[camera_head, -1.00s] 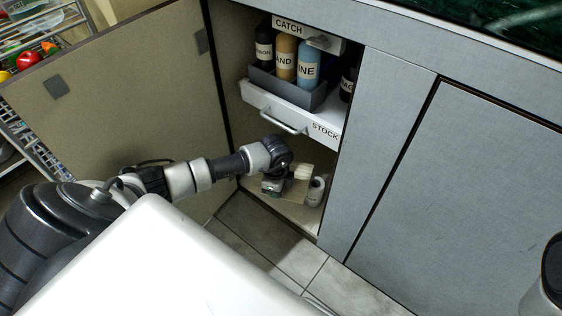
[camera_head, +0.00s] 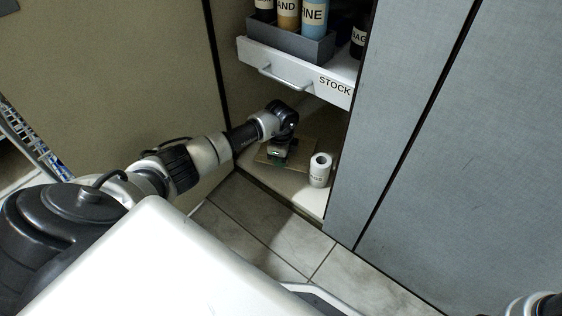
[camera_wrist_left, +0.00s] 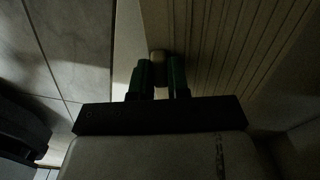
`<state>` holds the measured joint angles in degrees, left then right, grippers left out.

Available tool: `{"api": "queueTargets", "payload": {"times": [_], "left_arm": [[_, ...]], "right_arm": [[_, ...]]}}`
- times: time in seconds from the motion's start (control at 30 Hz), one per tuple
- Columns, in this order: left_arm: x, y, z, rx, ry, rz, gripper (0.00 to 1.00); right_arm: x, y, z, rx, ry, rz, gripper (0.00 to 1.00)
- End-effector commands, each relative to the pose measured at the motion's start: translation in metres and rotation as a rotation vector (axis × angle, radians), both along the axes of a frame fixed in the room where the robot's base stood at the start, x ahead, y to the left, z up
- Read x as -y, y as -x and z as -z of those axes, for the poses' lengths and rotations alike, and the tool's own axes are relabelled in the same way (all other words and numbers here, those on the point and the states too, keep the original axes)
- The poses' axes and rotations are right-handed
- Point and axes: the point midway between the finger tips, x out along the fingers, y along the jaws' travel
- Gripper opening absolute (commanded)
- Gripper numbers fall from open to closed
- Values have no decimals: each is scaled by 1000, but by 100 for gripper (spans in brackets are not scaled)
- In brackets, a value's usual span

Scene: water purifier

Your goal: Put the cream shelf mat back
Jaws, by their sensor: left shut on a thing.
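The cream shelf mat (camera_head: 301,154) looks tan in the shade and lies about flat at the floor of the open cabinet, under the drawer. In the left wrist view it is a ribbed panel (camera_wrist_left: 235,50). My left gripper (camera_head: 278,157) reaches in over the mat's near left part. In the left wrist view its green fingers (camera_wrist_left: 160,72) are closed on a small cream tab that seems to be at the mat's edge. Whether the mat rests fully on the cabinet floor is hard to tell.
A white labelled roll (camera_head: 320,170) stands right of the mat, close to it. The STOCK drawer (camera_head: 300,76) with its handle hangs above, and a grey bottle tray (camera_head: 290,42) sits over it. The open door (camera_head: 120,85) stands left; a grey panel (camera_head: 410,130) bounds the right.

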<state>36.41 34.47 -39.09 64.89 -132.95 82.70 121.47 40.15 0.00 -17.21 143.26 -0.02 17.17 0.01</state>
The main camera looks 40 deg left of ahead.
Motion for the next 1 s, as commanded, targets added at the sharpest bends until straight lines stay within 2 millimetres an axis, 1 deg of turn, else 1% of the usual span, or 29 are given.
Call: {"api": "queueTargets", "payload": {"times": [0.2,0.27,0.53,0.67,0.7,0.83,1.0], "left_arm": [[1,0,30,-1,1,0,0],[1,0,36,-1,1,0,0],[0,0,34,-1,1,0,0],[0,0,37,-1,0,0,0],[0,0,37,-2,1,0,21],[0,0,37,-1,0,0,41],[0,0,37,-1,0,0,42]], "right_arm": [[0,1,26,2,0,0,0],[0,0,32,2,0,0,0],[0,0,30,-1,0,0,0],[0,0,31,-1,0,0,0],[0,0,31,0,0,0,0],[0,0,31,0,0,0,0],[0,0,31,0,0,0,0]]}}
